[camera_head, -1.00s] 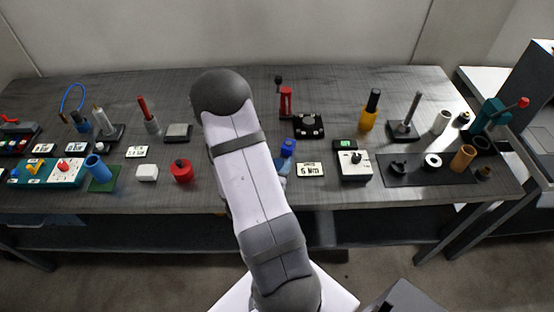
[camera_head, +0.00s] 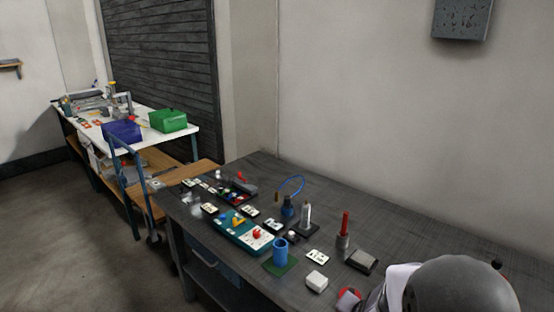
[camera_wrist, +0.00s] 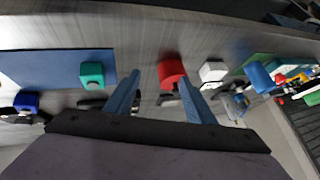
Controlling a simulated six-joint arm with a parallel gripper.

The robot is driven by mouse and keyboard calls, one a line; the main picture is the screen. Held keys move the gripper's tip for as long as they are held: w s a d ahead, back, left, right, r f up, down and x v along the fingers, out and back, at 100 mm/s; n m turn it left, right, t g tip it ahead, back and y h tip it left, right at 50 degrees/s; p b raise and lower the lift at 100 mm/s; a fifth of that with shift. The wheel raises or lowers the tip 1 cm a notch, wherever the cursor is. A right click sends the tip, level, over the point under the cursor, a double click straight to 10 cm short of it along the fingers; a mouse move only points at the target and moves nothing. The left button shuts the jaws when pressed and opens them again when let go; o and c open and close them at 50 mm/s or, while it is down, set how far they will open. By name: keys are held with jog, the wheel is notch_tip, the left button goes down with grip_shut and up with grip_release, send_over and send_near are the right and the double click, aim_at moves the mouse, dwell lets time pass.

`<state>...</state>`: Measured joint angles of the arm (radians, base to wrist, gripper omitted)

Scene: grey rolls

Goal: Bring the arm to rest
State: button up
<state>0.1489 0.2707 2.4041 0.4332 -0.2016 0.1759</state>
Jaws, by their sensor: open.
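My arm shows at the lower right of the head view as a dark grey rounded joint with a white link, in front of the bench (camera_head: 330,205). My gripper (camera_wrist: 159,82) is out of the head view. In the wrist view its two blue fingers stand apart with nothing held between them. A red round object (camera_wrist: 171,72) shows beyond the right finger, apart from it as far as I can tell. It is partly hidden behind my arm in the head view.
A blue cup (camera_head: 281,252) on a green mat, a white block (camera_head: 316,281) and a teal box (camera_head: 243,231) stand on the bench. A cart with a green box (camera_head: 168,121) and a blue bin (camera_head: 122,131) stands behind at left. The wrist view shows a teal cube (camera_wrist: 92,75).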

jog(key=s+a+r+n+g+y, duration=0.1)
jog(key=s+a+r+n+g, duration=0.1)
jog(key=s, duration=0.8)
jog(key=s+a+r+n+g+y+p, duration=0.1)
jog(key=s+a+n+g, duration=0.4)
jog(key=s, duration=0.5)
jog(key=shift+s+a+r+n+p, duration=0.3)
jog(key=shift+a+r+n, duration=0.2)
jog(key=shift+a+n, duration=0.4)
jog(key=shift+w+d, duration=0.1)
jog(key=shift+d, duration=0.05)
